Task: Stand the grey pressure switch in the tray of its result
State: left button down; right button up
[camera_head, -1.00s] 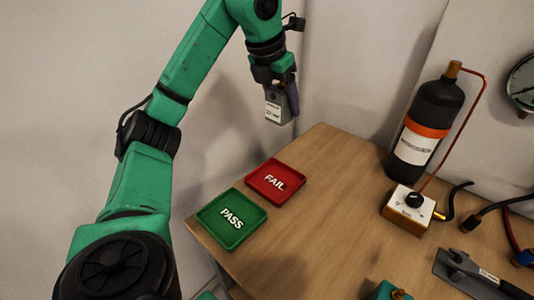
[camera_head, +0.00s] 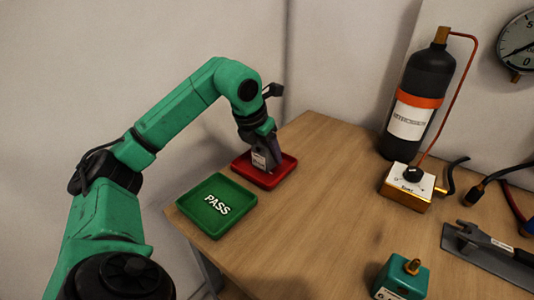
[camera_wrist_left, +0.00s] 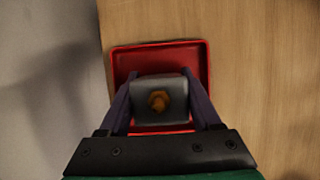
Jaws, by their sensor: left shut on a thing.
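The grey pressure switch (camera_head: 261,159) is upright between the fingers of my left gripper (camera_head: 266,150). In the left wrist view the switch (camera_wrist_left: 159,97) shows from above, with a brass fitting on top and a finger on each side. It is over or in the red tray (camera_head: 285,172), whose rim also shows around it in the left wrist view (camera_wrist_left: 204,60). Whether its base touches the tray floor I cannot tell. The green PASS tray (camera_head: 195,221) is empty beside the red one. My right gripper is not in view.
A black nitrogen bottle (camera_head: 415,100) stands at the back right, with a small control box (camera_head: 406,187) in front of it. A green block with a brass fitting (camera_head: 400,280) is at the front. A gauge (camera_head: 518,45) is on the wall. The table's middle is clear.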

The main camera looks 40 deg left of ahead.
pick_arm(q)
jog(key=shift+f, duration=0.15)
jog(key=shift+c, duration=0.4)
grip_release()
jog(key=shift+s+r, duration=0.1)
jog(key=shift+r, duration=0.5)
jog(key=p+v, duration=0.3)
jog(key=v, duration=0.8)
jog(key=shift+s+r, duration=0.1)
